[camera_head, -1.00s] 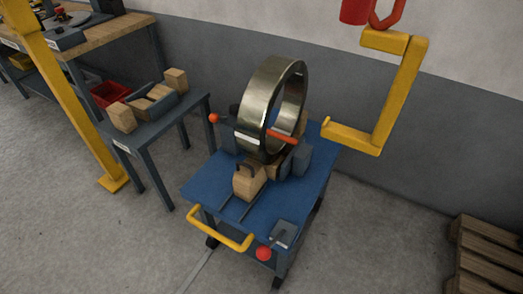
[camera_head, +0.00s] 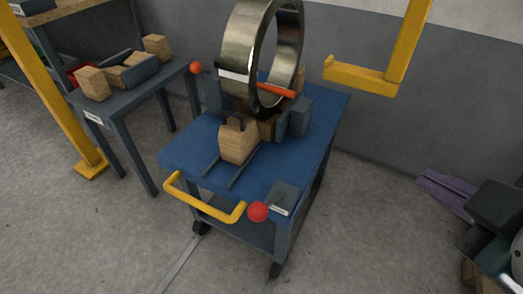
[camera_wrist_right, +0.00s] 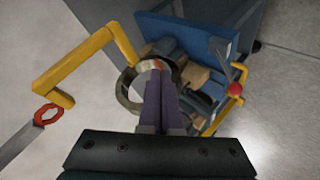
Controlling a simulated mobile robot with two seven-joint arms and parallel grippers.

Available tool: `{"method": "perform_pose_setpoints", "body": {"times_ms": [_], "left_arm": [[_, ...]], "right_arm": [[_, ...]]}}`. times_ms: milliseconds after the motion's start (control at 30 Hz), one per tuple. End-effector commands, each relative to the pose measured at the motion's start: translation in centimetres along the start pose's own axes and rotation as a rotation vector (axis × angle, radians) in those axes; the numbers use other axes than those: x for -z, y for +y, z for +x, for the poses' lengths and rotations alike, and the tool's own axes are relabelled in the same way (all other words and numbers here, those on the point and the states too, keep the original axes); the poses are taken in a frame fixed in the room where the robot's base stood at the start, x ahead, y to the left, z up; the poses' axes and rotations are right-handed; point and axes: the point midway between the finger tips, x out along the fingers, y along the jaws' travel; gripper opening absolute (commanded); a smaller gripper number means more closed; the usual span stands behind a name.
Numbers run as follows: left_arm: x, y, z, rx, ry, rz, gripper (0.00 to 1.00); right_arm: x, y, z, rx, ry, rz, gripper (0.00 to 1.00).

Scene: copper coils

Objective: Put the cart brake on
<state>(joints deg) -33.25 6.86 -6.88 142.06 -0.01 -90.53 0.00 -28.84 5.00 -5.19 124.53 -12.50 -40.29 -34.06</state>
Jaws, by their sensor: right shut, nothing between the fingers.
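The cart (camera_head: 196,140) has a blue top and a yellow push handle (camera_head: 205,205) on its near side. A red ball knob (camera_head: 258,211) sits at the cart's near right corner, beside a small grey plate (camera_head: 283,197); I take it for the brake lever. The knob also shows in the right wrist view (camera_wrist_right: 235,90). My right gripper (camera_head: 427,180) is at the right of the head view, clear of the cart. Its purple fingers (camera_wrist_right: 160,78) are together and empty, pointing towards the coil in the wrist view. My left gripper is not in view.
A large metal coil (camera_head: 238,55) stands upright on the cart among wooden blocks (camera_head: 238,142), with an orange-red bar across it. A yellow hook (camera_head: 360,80) hangs at the cart's right. A side table (camera_head: 130,97) stands left. Floor in front is clear.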

Motion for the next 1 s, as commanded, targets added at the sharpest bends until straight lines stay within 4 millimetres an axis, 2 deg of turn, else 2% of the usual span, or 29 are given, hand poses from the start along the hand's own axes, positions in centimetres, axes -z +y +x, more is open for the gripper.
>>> {"method": "perform_pose_setpoints", "body": {"times_ms": [33, 200, 400, 667, 1000], "left_arm": [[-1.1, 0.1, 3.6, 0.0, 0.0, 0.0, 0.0], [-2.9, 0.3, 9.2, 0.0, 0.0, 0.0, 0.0], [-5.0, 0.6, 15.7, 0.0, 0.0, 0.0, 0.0], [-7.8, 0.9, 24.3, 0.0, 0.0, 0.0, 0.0], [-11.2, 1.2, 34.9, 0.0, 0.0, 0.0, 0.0]], "right_arm": [[-1.4, -1.9, 2.5, -0.039, 0.036, -0.061, 0.0], [-2.2, -4.1, 6.4, -0.185, 0.161, -0.293, 0.0], [-2.9, -7.5, 10.0, -0.368, 0.293, -0.568, 0.0], [-3.8, -13.7, 13.2, -0.63, 0.455, -0.909, 0.0], [-6.0, -23.9, 14.9, -1.02, 0.646, -1.273, 0.0]]}}
